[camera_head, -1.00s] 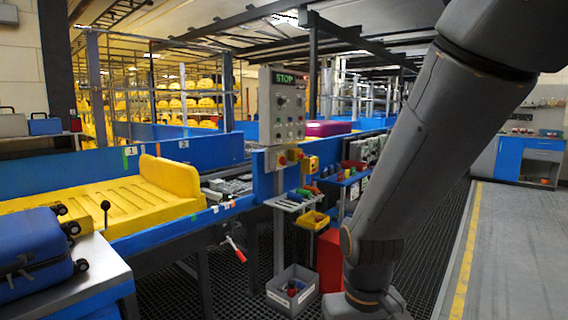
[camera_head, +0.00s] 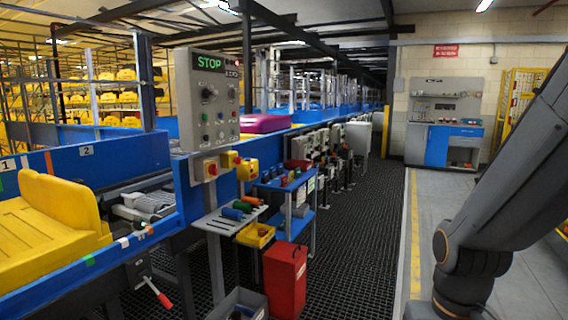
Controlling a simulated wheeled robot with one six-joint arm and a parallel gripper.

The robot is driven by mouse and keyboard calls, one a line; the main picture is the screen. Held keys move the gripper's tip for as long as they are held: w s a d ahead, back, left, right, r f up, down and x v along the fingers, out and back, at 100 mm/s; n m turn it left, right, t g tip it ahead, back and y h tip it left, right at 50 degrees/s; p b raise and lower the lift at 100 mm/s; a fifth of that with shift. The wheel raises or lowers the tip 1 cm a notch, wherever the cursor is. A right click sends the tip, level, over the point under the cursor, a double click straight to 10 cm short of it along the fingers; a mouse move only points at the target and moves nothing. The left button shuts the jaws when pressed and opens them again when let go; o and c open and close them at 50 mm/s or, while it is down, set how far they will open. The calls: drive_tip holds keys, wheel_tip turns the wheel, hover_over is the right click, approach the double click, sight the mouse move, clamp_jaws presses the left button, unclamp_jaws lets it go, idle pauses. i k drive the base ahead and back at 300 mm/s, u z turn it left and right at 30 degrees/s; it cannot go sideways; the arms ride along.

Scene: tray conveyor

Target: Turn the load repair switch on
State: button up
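A grey control panel (camera_head: 206,118) stands upright at the left of centre, with a green lit "STOP" display (camera_head: 210,63) at its top and several knobs and buttons on its face. Labels are too small to read, so I cannot tell which control is the load repair switch. My arm crosses the right side of the picture, well apart from the panel. My gripper is outside the picture.
A yellow tray (camera_head: 50,222) sits on the conveyor at left. A small shelf (camera_head: 228,219) with tools, a red bin (camera_head: 285,277) and a grey crate (camera_head: 238,303) stand below the panel. A blue workbench (camera_head: 450,146) is at the back. The dark grated floor (camera_head: 352,245) is clear.

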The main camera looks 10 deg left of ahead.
sight(212, 169)
drive_tip(key=z, duration=0.35)
drive_tip(key=i, duration=1.1)
drive_tip(key=u, duration=0.5)
drive_tip(key=i, duration=1)
drive_tip(key=u, duration=0.6)
